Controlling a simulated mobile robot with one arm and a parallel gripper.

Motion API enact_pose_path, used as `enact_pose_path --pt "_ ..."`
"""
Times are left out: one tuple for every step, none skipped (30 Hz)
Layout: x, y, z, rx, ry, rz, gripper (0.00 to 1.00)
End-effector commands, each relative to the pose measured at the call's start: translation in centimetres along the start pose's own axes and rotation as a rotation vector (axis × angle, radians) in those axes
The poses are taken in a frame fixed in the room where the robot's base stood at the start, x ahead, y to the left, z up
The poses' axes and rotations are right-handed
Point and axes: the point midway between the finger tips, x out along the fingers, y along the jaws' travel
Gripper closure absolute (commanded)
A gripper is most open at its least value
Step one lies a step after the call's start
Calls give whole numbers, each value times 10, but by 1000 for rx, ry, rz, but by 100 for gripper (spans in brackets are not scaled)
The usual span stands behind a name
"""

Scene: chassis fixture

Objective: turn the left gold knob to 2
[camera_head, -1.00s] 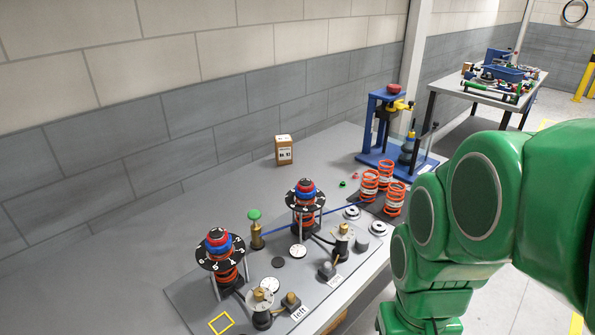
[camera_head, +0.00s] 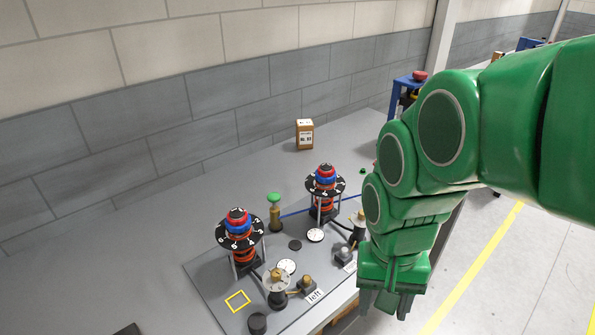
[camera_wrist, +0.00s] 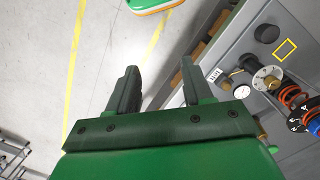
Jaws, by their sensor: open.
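The left gold knob (camera_head: 277,272) sits on a pale round dial atop a dark cylinder, beside the "left" label (camera_head: 315,296). The same knob shows at the right of the wrist view (camera_wrist: 267,76). Its pointer setting is too small to read. My gripper (camera_head: 392,300) is to the right of the panel, off its front edge, apart from the knob. In the wrist view my gripper (camera_wrist: 158,85) is open with nothing between the fingers. Another gold knob (camera_head: 360,215) further back is partly hidden by my arm.
A small box (camera_head: 305,134) stands near the wall.

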Motion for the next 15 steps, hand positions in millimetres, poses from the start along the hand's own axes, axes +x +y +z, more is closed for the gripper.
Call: enact_pose_path --pt "-2 -11 -9 7 8 1 50" --pt "-4 -18 -15 18 13 2 50" --pt "-5 -27 -22 34 19 0 50" --pt "-6 -34 -27 46 24 -1 50" --pt "-7 -40 -31 57 29 -2 50" --pt "-9 -50 -37 71 36 -3 50" --pt "-9 -57 -41 84 40 -5 50" --pt "-10 -64 -46 96 45 -6 50" --pt "-11 -75 -52 113 51 -8 50" --pt "-12 -82 -56 127 56 -11 50" --pt "-13 -91 -60 139 61 -15 50" --pt "-13 -102 -64 156 66 -19 50" --pt "-14 -110 -67 169 69 -22 50" --pt "-13 -118 -70 182 71 -24 50" --pt "-13 -129 -74 201 74 -27 50"
